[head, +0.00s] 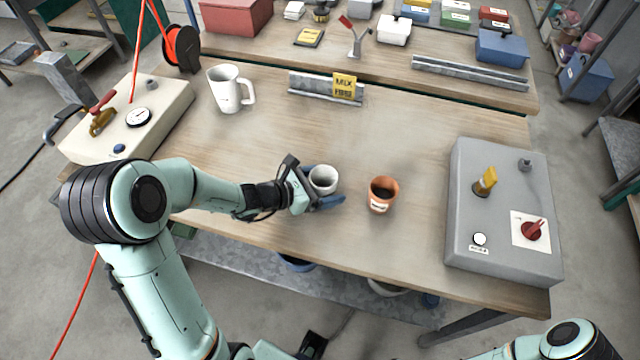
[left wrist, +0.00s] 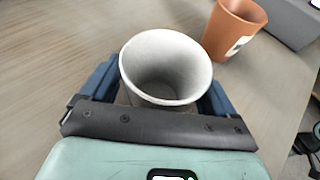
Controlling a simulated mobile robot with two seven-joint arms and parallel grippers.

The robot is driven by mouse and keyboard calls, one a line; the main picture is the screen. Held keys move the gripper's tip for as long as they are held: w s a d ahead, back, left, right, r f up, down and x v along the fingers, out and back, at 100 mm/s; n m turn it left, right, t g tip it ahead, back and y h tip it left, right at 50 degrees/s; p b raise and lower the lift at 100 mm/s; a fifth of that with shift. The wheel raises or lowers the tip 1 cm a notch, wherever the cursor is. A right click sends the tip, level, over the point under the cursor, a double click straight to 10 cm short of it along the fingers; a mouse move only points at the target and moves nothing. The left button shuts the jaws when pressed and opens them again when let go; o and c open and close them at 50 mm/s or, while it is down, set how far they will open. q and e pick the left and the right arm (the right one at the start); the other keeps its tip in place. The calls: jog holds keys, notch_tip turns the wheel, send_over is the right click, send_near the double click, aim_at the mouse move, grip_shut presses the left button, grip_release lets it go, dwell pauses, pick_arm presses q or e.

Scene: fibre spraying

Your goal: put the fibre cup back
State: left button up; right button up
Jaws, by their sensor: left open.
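A whitish-grey cup (head: 323,179) stands upright on the wooden table near its front edge. It also shows in the left wrist view (left wrist: 166,68), looking empty inside. My left gripper (head: 326,188) is open, with its blue fingers on either side of this cup. I cannot tell whether the fingers touch it. An orange-brown cup (head: 382,195) with a white label stands just to the right, apart from the gripper; it shows at the upper right of the left wrist view (left wrist: 232,28). Which cup is the fibre cup I cannot read. My right gripper is not in view.
A white jug (head: 229,89) stands at the back left. A metal channel with a yellow sign (head: 345,85) lies at the back middle. A cream box with a gauge (head: 128,117) is at left, a grey control box (head: 504,215) at right. The table's middle is clear.

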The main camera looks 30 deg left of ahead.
pick_arm(q)
jog(key=shift+r, duration=0.3)
jog(key=p+v, duration=0.1)
jog(key=v, duration=1)
jog(key=shift+s+a, duration=0.2)
jog(key=shift+s, duration=0.3)
